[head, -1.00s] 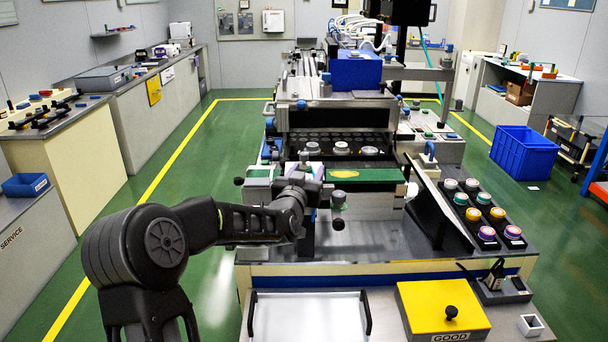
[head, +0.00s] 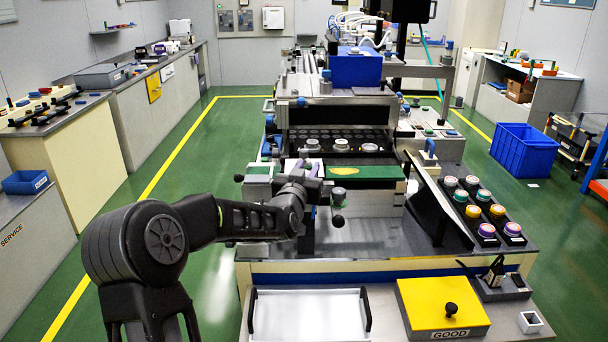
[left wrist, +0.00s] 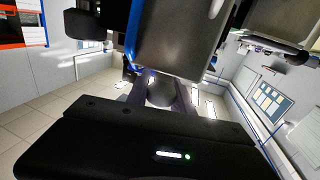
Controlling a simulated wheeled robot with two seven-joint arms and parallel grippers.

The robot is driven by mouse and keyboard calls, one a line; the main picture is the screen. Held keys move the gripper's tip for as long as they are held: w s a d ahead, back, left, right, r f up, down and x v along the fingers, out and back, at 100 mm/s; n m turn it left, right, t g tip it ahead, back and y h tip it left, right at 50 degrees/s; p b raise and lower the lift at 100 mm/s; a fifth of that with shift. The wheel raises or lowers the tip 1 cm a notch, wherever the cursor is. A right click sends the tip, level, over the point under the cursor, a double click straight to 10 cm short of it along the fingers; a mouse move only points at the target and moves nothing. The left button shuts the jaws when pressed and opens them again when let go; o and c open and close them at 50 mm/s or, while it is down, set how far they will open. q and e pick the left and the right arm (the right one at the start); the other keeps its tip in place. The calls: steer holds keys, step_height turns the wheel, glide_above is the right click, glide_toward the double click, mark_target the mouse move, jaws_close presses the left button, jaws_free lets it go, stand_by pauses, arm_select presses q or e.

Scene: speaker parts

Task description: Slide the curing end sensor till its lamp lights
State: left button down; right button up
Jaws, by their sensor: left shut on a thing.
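My left gripper (head: 314,168) is at the left end of the green strip (head: 375,172) on the machine, in the head view. In the left wrist view its two fingers (left wrist: 160,92) are closed around a small grey rounded part, mostly hidden by the fingers and the metal block above. I take this part for the curing end sensor but cannot make out its full shape. No sensor lamp can be told for certain. The green light in the left wrist view sits on my own gripper housing. My right gripper is not in view.
A grey knob (head: 339,195) stands close right of my left wrist. A slanted dark panel (head: 436,205) and a rack of coloured round parts (head: 485,212) lie to the right. A white tray (head: 308,318) and yellow GOOD box (head: 443,305) are in front.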

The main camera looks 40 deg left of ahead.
arm_select(q)
steer(key=shift+w+a+b, duration=0.15)
steer(key=shift+b, duration=0.3)
stand_by(0.3)
stand_by(0.3)
steer(key=c, duration=1)
jaws_free()
steer(key=shift+c, duration=0.2)
steer(key=shift+s+d, duration=0.25)
steer(key=shift+s, duration=0.25)
steer(key=b+v, duration=0.2)
steer(key=v, duration=0.4)
steer(key=shift+s, duration=0.3)
steer(key=shift+d, duration=0.1)
